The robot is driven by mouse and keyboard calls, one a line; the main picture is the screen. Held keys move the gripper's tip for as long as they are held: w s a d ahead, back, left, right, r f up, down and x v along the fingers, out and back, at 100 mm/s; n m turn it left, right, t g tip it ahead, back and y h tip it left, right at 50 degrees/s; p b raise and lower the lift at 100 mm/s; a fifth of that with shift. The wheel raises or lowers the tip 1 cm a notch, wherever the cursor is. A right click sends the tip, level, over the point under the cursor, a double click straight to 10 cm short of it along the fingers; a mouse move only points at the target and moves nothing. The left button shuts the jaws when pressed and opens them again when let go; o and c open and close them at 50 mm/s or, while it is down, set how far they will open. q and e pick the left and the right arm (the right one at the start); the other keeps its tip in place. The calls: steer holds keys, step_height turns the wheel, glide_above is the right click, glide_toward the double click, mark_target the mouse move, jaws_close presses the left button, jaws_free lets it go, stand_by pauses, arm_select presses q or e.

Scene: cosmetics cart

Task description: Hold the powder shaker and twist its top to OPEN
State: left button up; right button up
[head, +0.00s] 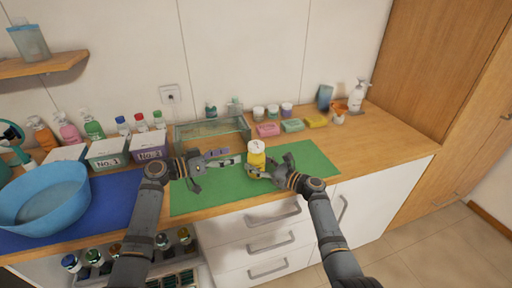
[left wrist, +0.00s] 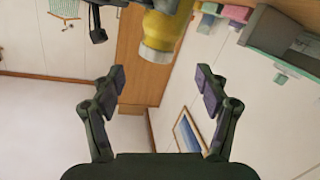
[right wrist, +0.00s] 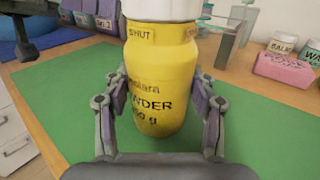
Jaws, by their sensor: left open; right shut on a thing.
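The powder shaker (head: 256,158) is a yellow bottle with a white top (head: 256,146), upright over the green mat (head: 300,164). My right gripper (head: 258,173) is shut on its yellow body from the right. In the right wrist view the shaker (right wrist: 158,85) stands between the fingers, with "POWDER" and "SHUT" lettering showing; its top is cut off by the frame. My left gripper (head: 228,157) is open and empty, just left of the shaker and apart from it. The left wrist view shows the shaker (left wrist: 160,38) beyond the open fingers (left wrist: 160,85).
A blue bowl (head: 45,200) stands on a blue mat at the left. Labelled boxes (head: 108,152) with bottles stand behind it. A glass case (head: 210,130) is behind my left gripper. Soaps (head: 292,125), jars and a pump bottle (head: 356,97) line the back right. The right of the green mat is clear.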

mark_target(256, 147)
arm_select(q)
steer(key=w+d+m, duration=0.1)
steer(key=d, duration=0.2)
steer(key=w+d+m, duration=0.1)
steer(key=w+d, duration=0.1)
steer(key=d, duration=0.1)
steer(key=w+d+m+t, duration=0.1)
steer(key=d, duration=0.2)
steer(key=shift+w+h, duration=0.3)
steer(key=shift+w, duration=0.05)
